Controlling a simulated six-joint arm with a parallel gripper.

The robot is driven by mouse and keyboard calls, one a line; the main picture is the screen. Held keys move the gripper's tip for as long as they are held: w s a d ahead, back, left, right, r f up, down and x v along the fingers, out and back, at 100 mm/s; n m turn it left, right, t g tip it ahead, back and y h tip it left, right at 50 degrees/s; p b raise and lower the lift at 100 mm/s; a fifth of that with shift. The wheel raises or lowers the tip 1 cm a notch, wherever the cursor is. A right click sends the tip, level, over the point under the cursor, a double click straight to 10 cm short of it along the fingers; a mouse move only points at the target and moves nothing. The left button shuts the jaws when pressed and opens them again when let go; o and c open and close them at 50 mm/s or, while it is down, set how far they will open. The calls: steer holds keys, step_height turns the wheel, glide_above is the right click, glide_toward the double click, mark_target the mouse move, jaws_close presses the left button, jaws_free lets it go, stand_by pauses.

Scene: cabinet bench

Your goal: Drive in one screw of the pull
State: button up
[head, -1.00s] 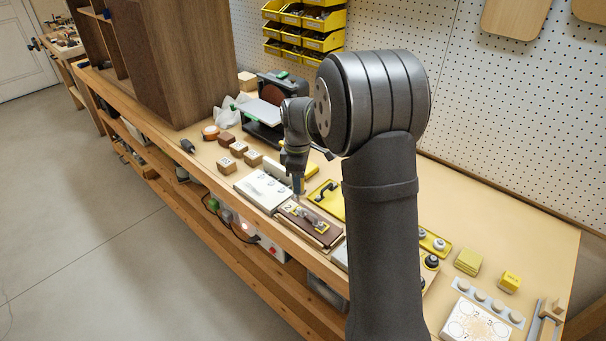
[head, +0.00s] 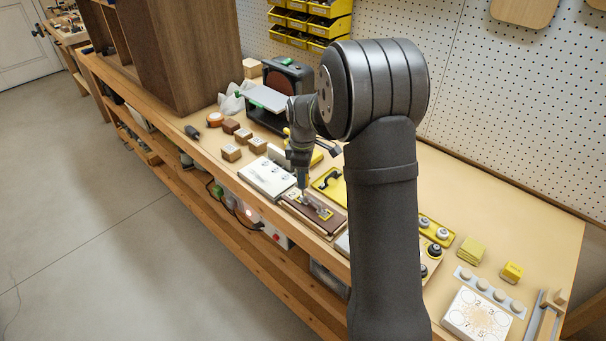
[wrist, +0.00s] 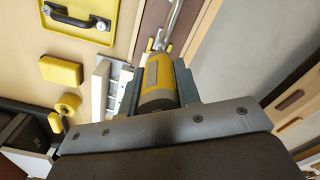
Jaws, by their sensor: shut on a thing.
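My gripper (head: 302,176) is shut on a screwdriver with a yellow and grey handle (wrist: 158,85). In the head view the gripper points down over the brown panel (head: 328,225) near the bench's front edge. A pull (head: 320,209) with yellow parts lies on that panel. The tool's tip is close to the left end of the pull; I cannot tell whether it touches a screw.
A yellow tray (head: 320,183) with a black handle lies behind the panel; it also shows in the wrist view (wrist: 62,22).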

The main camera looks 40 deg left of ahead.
steer(key=shift+f, duration=0.65)
stand_by(2.4)
steer(key=shift+r, duration=3.05)
